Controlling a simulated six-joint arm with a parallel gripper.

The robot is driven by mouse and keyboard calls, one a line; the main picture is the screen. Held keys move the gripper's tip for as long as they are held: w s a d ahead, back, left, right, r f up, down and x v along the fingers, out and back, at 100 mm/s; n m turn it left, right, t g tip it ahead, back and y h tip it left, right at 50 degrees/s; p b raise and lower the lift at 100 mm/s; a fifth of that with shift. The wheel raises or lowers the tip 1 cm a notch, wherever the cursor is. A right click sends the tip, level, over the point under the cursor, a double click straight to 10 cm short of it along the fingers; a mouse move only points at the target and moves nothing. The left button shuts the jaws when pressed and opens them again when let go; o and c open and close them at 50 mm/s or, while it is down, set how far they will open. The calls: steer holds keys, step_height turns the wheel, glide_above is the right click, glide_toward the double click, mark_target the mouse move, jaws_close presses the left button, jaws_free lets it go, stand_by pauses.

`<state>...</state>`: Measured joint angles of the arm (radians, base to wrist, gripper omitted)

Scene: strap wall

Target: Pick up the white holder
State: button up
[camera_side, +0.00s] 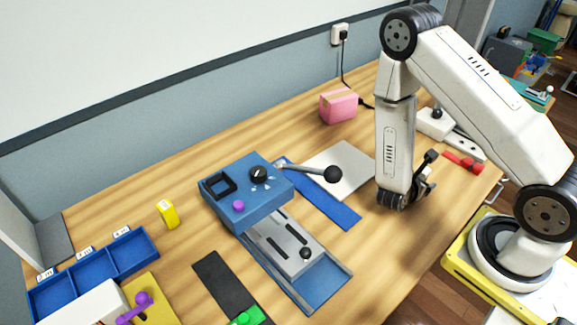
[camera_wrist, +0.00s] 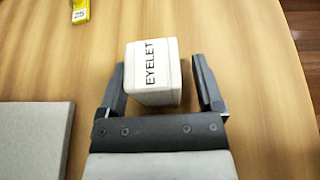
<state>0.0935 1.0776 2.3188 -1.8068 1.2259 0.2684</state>
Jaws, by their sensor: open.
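A white block-shaped holder (camera_wrist: 150,72) with the black word EYELET on it shows in the wrist view. It sits on the wooden table between the two dark fingers of my gripper (camera_wrist: 160,78). The fingers are open, with a narrow gap at the holder's left side and a wider gap at its right. In the side view my gripper (camera_side: 421,187) is low over the right part of the table. I cannot make out the holder there; the arm seems to hide it.
A pale grey plate (camera_side: 340,169) lies left of my gripper, also in the wrist view (camera_wrist: 35,138). A blue press (camera_side: 248,190) with a black-knobbed lever (camera_side: 332,174) stands further left. A pink box (camera_side: 338,105) is behind, a red part (camera_side: 463,162) to the right. Bare table lies in front.

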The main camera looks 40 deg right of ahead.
jaws_close()
steer(key=shift+r, duration=0.1)
steer(key=shift+r, duration=4.9)
